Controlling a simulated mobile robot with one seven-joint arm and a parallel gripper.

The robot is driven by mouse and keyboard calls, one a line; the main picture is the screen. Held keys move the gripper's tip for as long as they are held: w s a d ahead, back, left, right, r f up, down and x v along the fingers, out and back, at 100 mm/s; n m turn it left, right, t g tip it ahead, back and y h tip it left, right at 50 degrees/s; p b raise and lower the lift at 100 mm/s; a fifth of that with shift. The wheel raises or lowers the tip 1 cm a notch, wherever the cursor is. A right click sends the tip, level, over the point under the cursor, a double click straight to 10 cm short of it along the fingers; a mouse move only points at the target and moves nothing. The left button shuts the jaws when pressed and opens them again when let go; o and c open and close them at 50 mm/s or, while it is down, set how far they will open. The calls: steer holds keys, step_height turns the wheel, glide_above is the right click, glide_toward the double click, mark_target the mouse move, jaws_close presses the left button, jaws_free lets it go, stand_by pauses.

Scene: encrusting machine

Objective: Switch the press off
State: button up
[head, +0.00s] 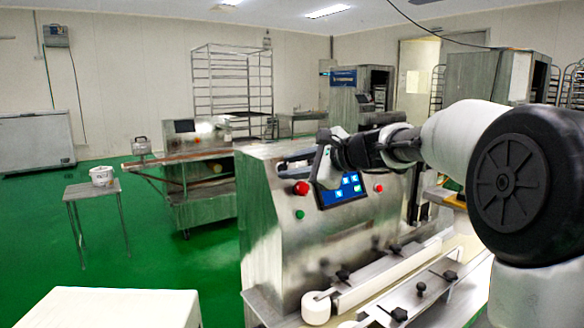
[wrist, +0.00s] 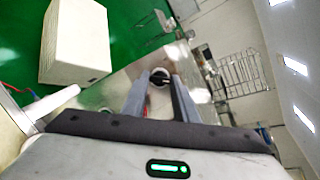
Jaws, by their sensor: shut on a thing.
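The press (head: 262,235) is a steel cabinet with a tilted blue touchscreen (head: 341,191) on its front. A large red button (head: 301,188) and a green button (head: 300,214) are left of the screen, and a smaller red button (head: 379,188) is right of it. My gripper (head: 288,158) reaches left over the press top, behind the screen. In the wrist view, its two grey fingers are closed around a dark round knob (wrist: 160,75) with a pale rim. In the head view the knob is hidden or too small to make out.
Black clamp knobs (head: 343,275) and a white roller (head: 316,307) sit along the conveyor at the press's front. A white box (head: 108,308) is at lower left. A small table (head: 92,190) holds a white tub (head: 102,175). Green floor is open on the left.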

steer(key=n, duration=0.4)
steer(key=shift+r+n+g, duration=0.1)
steer(key=shift+n+g, duration=0.3)
steer(key=n, duration=0.3)
steer(key=shift+w+n+g+h, duration=0.1)
steer(key=shift+n+g+h, duration=0.2)
steer(key=shift+g, duration=0.1)
steer(key=n+h, duration=0.1)
steer(key=n, duration=0.3)
steer(key=shift+r+p, duration=0.15)
steer(key=shift+p, duration=0.2)
steer(key=shift+a+n+g+h, duration=0.1)
steer(key=shift+n+g+h, duration=0.2)
steer(key=shift+n, duration=1.3)
steer(key=o, duration=1.1)
steer(key=shift+c, duration=0.2)
